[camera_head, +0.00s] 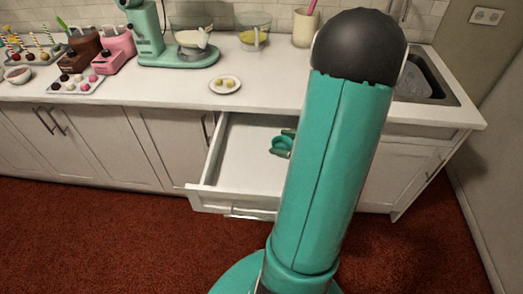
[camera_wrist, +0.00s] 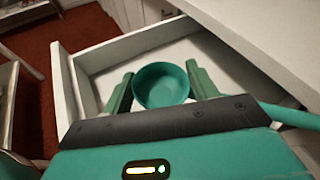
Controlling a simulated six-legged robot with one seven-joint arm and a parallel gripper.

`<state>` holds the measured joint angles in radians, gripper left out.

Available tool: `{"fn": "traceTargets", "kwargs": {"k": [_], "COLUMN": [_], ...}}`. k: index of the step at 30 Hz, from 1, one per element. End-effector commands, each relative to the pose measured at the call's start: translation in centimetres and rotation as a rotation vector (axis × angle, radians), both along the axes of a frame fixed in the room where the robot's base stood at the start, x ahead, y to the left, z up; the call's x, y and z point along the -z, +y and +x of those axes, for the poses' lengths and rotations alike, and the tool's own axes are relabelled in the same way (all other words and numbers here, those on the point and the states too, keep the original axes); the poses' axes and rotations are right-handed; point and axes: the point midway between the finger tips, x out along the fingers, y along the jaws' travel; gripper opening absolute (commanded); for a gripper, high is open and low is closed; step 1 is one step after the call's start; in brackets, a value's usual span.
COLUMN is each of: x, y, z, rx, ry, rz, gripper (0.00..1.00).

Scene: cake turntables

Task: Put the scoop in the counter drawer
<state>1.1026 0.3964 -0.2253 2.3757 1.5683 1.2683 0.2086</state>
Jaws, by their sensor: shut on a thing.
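The scoop is a teal round bowl (camera_wrist: 161,88) between the two green fingers of my gripper (camera_wrist: 160,71) in the wrist view. My gripper is shut on the scoop. In the head view the scoop (camera_head: 281,145) shows over the inside of the open counter drawer (camera_head: 240,150), beside my arm, which hides most of the gripper. The drawer is pulled out, with a white, empty-looking floor; its front wall also shows in the wrist view (camera_wrist: 62,88). I cannot tell whether the scoop touches the drawer floor.
The white counter (camera_head: 150,95) runs above the drawer, and its edge is close on the right in the wrist view. It bears a teal mixer (camera_head: 150,40), glass bowls, a small plate (camera_head: 225,85) and cake pops. A sink (camera_head: 425,80) is at the right. Red carpet lies below.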

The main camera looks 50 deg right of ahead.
Motion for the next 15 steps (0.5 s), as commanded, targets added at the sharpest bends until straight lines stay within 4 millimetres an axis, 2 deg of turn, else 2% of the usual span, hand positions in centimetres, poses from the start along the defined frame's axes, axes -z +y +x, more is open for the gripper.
{"fn": "traceTargets", "kwargs": {"k": [1, 9, 15], "x": [0.6, 3.3, 6.8], "y": [0.6, 2.0, 2.6], "z": [1.2, 7.3, 10.3], "rx": [-0.008, -0.009, -0.006], "ry": [0.002, 0.002, 0.003], "rz": [0.005, 0.004, 0.007], "gripper": [0.28, 0.28, 0.28]}}
